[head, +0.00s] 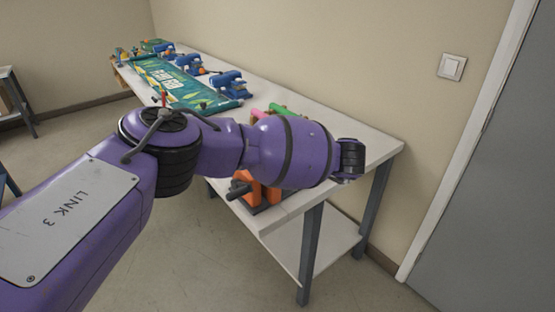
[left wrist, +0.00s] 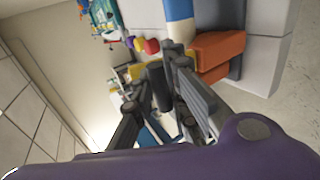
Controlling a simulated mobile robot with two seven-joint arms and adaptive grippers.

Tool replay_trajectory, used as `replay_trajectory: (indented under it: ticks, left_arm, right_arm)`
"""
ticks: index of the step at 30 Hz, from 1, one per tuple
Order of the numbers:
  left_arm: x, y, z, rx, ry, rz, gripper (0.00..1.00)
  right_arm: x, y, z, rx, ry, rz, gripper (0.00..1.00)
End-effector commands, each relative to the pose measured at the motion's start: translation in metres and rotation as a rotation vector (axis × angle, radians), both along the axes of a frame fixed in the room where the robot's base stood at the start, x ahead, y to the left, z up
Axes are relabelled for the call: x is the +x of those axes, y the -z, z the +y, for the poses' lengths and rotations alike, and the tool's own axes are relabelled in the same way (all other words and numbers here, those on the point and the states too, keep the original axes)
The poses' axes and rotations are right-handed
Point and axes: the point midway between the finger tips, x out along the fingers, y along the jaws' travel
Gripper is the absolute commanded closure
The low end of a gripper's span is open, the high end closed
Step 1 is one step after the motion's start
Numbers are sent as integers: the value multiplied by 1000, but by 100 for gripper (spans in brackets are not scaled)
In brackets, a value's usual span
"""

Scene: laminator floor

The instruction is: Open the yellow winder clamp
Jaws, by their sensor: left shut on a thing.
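In the left wrist view my left gripper (left wrist: 156,92) is shut on a dark rounded handle (left wrist: 159,86). Small yellow patches (left wrist: 136,71) show next to the fingers; they may belong to the yellow winder clamp, but most of it is hidden. In the head view my purple left arm reaches over the near end of the bench and hides the gripper and that clamp. An orange clamp-like part (head: 262,190) with a dark knob shows below the forearm; orange blocks (left wrist: 218,50) also show in the left wrist view. My right gripper is not in view.
The white bench (head: 365,155) runs along the wall. A green printed banner (head: 175,82), several blue clamp-like devices (head: 228,82), and pink and green rolls (head: 284,113) lie on it. A light switch (head: 451,66) and grey door are at right. Floor in front is clear.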

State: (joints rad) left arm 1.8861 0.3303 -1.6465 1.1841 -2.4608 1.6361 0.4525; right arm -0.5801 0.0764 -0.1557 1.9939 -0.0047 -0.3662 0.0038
Motion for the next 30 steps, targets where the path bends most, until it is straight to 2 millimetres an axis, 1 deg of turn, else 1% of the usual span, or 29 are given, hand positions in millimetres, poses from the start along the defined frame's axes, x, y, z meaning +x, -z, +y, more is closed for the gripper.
replay_trajectory:
  ticks: [1,12,22,27,28,30]
  left_arm:
    - [-3,-1,-5,16,6,-22,100]
    - [-9,6,-8,89,3,-124,100]
    - [-9,8,-8,97,2,-134,100]
    - [-9,8,-7,97,2,-133,100]
    - [-10,8,-8,97,2,-132,83]
    - [-9,8,-7,98,2,-133,74]
  right_arm:
    - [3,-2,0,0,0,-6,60]
    - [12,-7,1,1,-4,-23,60]
    - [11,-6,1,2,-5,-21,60]
    - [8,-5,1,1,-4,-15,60]
    - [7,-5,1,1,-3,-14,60]
    - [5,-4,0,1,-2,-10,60]
